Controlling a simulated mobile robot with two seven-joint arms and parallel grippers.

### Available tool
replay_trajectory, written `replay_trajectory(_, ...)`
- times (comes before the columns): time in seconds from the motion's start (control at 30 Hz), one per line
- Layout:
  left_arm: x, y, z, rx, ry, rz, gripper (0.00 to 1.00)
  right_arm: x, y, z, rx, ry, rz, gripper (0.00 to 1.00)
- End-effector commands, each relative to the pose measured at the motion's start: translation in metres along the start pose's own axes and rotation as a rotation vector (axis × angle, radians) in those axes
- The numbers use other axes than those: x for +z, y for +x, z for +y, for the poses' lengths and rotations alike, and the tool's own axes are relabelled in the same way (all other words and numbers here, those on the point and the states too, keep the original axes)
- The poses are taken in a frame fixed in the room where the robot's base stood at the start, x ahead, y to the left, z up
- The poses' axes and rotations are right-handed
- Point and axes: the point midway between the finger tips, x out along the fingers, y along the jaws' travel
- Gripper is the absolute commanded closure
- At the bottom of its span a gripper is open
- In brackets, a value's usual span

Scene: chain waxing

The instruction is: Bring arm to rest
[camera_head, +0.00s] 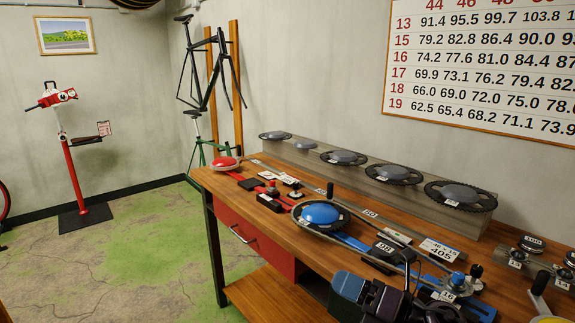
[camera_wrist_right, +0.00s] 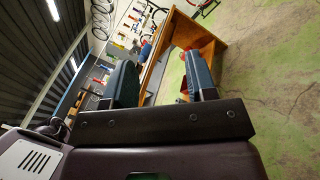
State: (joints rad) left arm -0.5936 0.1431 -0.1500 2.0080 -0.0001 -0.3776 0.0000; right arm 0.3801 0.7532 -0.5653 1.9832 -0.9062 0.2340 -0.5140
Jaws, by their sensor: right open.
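My right gripper (camera_head: 385,300) is at the bottom of the head view, in front of the workbench (camera_head: 272,230) near its front edge. It is dark with teal finger pads. In the right wrist view the two fingers of the right gripper (camera_wrist_right: 163,78) stand wide apart with nothing between them. Past them that view shows a tilted room with wooden furniture and green floor. My left gripper is in neither view.
The bench carries a blue-centred chainring (camera_head: 320,215), a number plate (camera_head: 440,250) and a rear ledge of chainrings (camera_head: 460,195). A red repair stand (camera_head: 72,170) stands at the left. The green floor (camera_head: 140,240) left of the bench is clear.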

Motion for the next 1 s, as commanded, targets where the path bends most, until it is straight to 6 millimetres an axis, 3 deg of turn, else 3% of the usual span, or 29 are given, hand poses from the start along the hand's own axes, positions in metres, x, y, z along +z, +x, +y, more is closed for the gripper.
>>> replay_trajectory(0.27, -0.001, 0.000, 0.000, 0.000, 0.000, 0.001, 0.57, 0.003, -0.050, -0.021, -0.138, 0.563, -0.525, 0.48)
replay_trajectory(0.47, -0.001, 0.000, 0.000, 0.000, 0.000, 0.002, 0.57, -0.018, -0.113, -0.051, -0.294, 0.965, -0.888, 0.48)
replay_trajectory(0.67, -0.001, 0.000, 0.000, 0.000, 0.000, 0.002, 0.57, -0.069, -0.186, -0.071, -0.488, 1.350, -1.238, 0.48)
replay_trajectory(0.8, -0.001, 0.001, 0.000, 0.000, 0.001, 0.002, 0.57, -0.118, -0.236, -0.071, -0.642, 1.596, -1.468, 0.48)
replay_trajectory(1.0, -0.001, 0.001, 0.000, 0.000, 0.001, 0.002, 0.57, -0.170, -0.278, -0.057, -0.809, 1.811, -1.681, 0.48)
